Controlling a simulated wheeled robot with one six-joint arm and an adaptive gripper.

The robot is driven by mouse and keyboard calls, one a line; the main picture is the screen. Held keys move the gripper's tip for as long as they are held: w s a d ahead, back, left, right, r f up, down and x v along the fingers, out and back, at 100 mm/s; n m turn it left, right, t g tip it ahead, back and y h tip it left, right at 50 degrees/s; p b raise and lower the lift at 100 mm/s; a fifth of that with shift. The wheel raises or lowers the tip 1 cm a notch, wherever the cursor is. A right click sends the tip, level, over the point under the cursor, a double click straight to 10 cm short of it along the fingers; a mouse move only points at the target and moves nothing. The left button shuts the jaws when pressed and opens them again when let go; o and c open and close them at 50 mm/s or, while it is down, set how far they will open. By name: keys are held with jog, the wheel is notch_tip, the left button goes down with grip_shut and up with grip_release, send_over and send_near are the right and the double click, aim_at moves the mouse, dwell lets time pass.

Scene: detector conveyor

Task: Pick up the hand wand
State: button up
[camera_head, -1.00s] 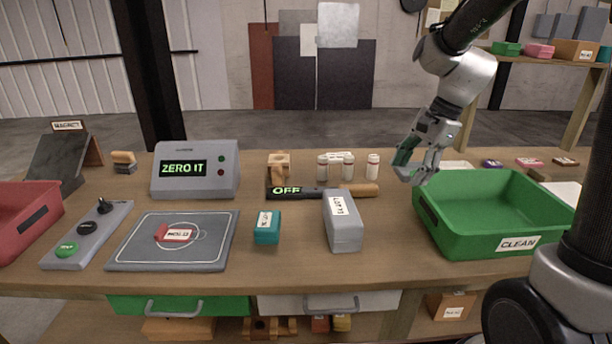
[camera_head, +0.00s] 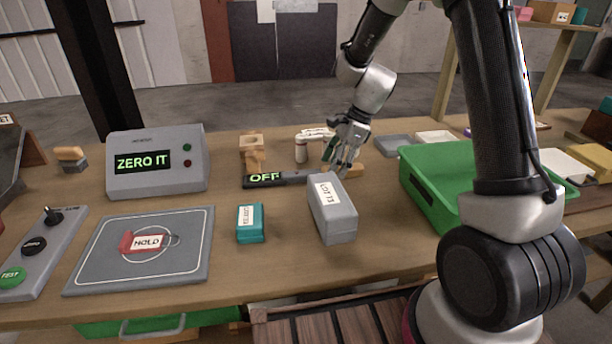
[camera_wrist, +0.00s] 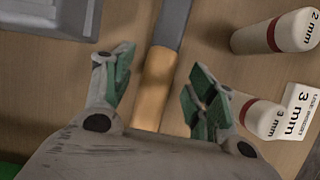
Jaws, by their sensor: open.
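The hand wand (camera_head: 291,179) lies on the table, a dark bar with a green "OFF" display at its left end and a wooden handle (camera_head: 355,171) at its right end. My gripper (camera_head: 338,160) is open and above the handle, partly hiding it in the head view. In the wrist view, the wooden handle (camera_wrist: 154,88) lies between the two spread green-padded fingers of my gripper (camera_wrist: 158,84). The wand's dark body also shows at the top of the wrist view (camera_wrist: 172,22). The fingers do not appear to touch the handle.
A grey box (camera_head: 333,212) and a teal box (camera_head: 250,223) lie in front. A green tray (camera_head: 425,185) stands to the right.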

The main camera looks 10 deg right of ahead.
jog(key=shift+a+f, duration=0.2)
jog(key=shift+f, duration=0.35)
grip_shut()
notch_tip(320, 180, up, 10)
jog(key=shift+a, duration=0.1)
dwell(0.4)
